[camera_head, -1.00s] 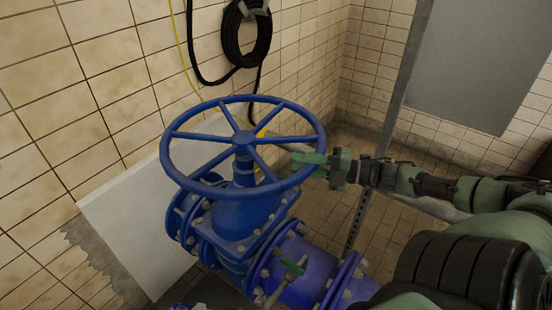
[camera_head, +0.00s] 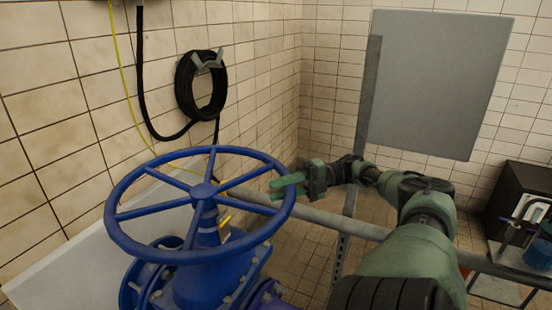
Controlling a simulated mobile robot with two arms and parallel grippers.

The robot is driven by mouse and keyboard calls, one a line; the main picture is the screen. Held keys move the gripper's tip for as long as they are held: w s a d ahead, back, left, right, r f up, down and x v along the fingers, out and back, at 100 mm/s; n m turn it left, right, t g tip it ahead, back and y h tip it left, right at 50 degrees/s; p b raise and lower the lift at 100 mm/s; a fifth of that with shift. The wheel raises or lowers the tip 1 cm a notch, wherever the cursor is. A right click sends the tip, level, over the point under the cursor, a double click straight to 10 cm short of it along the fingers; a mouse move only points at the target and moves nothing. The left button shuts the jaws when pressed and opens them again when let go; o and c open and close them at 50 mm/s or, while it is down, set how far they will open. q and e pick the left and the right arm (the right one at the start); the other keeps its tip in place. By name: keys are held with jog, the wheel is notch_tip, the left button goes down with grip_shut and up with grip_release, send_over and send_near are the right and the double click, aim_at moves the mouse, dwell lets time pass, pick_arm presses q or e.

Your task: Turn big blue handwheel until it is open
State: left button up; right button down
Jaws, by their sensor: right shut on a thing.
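The big blue handwheel (camera_head: 205,190) sits flat on top of the blue valve body (camera_head: 205,275), left of centre in the head view. It has a round rim and several spokes. My right gripper (camera_head: 285,187), with green fingers, reaches in from the right and is shut on the right side of the wheel's rim. My left gripper does not show.
A coiled black hose (camera_head: 201,88) hangs on the tiled wall behind the wheel. A grey panel (camera_head: 435,85) is on the far wall. A grey pipe (camera_head: 330,219) runs behind the wheel. A dark box (camera_head: 515,200) stands at the right.

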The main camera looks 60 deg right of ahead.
jog(key=shift+w+d+r, duration=0.2)
jog(key=shift+r, duration=0.25)
jog(key=c, duration=1.1)
grip_release()
jog(key=shift+w+d, duration=0.1)
jog(key=shift+d+f, duration=0.1)
jog(key=shift+f, duration=0.3)
jog(key=b+v, duration=0.7)
jog(key=shift+d, duration=0.3)
